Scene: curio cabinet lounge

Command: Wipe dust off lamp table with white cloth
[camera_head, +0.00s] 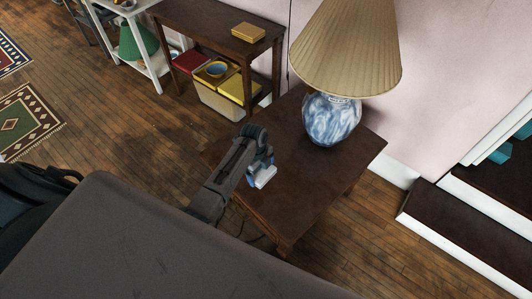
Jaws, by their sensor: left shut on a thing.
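The lamp table (318,190) is a dark brown wooden table in the middle of the head view. A lamp (331,118) with a blue-and-white marbled base and a pleated tan shade stands at its back. My left gripper (262,175) is over the table's left part and is shut on a small white cloth (264,178). The cloth is close to the tabletop, but I cannot tell whether it touches. Dust is too faint to make out. My right gripper is not in view.
A dark shelf table (205,22) with yellow and red boxes stands behind, left of the lamp. Dark steps with white edges (460,230) are at the right. A grey surface (130,240) fills the lower left. The tabletop's front and right are clear.

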